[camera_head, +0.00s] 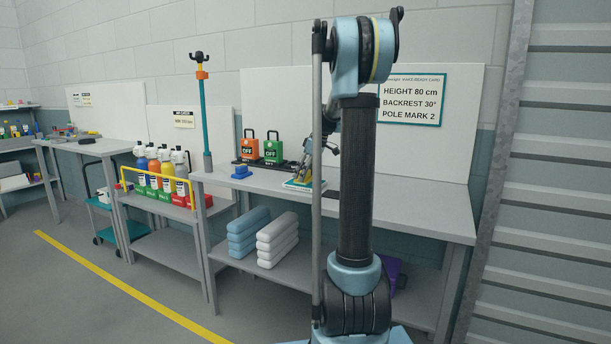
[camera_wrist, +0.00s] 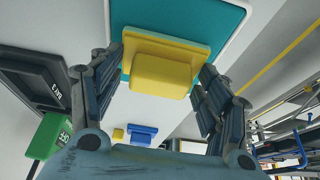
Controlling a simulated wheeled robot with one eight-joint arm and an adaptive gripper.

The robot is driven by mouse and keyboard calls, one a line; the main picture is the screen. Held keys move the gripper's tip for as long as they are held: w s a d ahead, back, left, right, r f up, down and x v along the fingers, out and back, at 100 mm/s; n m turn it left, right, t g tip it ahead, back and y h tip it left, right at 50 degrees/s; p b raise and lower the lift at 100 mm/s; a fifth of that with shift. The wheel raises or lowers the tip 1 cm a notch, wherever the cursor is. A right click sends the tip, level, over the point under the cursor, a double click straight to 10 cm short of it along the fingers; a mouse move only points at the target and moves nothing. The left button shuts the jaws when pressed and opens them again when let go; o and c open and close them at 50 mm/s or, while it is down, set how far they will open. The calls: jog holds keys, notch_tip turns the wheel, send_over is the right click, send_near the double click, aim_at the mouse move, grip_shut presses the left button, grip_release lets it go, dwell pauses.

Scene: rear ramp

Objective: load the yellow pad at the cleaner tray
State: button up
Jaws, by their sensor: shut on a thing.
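The yellow pad (camera_wrist: 162,70), a raised block on a flat yellow plate, is between the fingers of my gripper (camera_wrist: 160,68) in the wrist view. In the head view my gripper (camera_head: 305,168) is low over the bench at a small teal-and-white tray-like thing (camera_head: 303,186), and my arm hides part of the area. No label shows which tray is the cleaner tray.
On the bench (camera_head: 410,212) stand an orange box (camera_head: 249,148) and a green box (camera_head: 273,151), with a blue block (camera_head: 241,172) nearby. Left, bottles (camera_head: 153,165) stand behind a yellow rail. A tall pole (camera_head: 206,115) rises at the bench's left end. The right bench top is clear.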

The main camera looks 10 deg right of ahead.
dwell(0.4)
jog(key=shift+r, duration=3.45)
